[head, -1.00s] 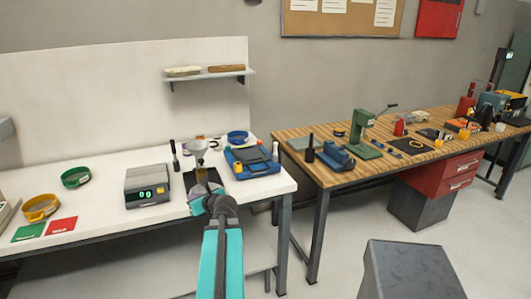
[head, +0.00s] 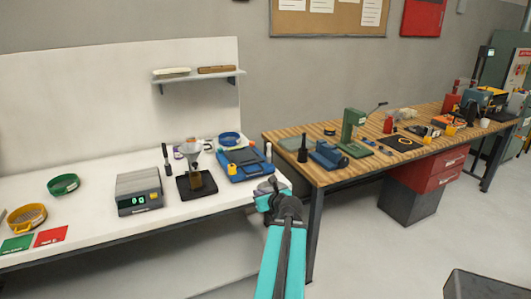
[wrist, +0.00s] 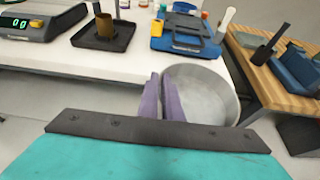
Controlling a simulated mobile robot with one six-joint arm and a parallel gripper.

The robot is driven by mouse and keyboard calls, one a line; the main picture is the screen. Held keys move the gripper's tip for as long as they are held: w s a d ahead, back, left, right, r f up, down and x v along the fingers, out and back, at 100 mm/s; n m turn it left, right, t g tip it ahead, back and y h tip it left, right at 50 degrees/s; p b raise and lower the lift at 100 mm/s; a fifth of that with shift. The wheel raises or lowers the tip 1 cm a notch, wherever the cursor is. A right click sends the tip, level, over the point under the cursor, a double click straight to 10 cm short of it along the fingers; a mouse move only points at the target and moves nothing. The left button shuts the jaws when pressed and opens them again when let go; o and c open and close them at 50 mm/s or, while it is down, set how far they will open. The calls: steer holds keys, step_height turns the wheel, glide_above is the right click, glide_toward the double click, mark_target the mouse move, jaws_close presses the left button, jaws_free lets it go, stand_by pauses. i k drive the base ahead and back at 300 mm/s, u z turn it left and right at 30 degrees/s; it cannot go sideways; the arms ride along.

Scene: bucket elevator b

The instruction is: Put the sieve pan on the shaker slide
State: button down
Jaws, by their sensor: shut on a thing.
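My gripper (wrist: 164,98) is shut on the rim of a round grey metal sieve pan (wrist: 205,92), whose wall is between the purple fingers at its left side. The pan looks empty and is held off the bench, in front of its edge. In the head view my gripper (head: 268,188) is near the white bench's right front corner, and the pan is small and mostly hidden there. The blue device with a dark top frame (head: 247,164), which looks like the shaker, stands on the bench's right end; it is beyond the pan in the wrist view (wrist: 188,35).
A black tray (head: 183,190) with a funnel stand and a digital scale (head: 138,192) stand left of the blue device. A blue round pan (head: 229,139) is behind it. The wooden bench (head: 300,172) is to the right, across a narrow gap.

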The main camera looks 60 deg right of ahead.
mark_target(246, 156)
steer(key=z, duration=0.5)
steer(key=k, duration=0.7)
steer(key=u, duration=0.1)
steer(key=i, duration=1.65)
steer(key=z, duration=0.2)
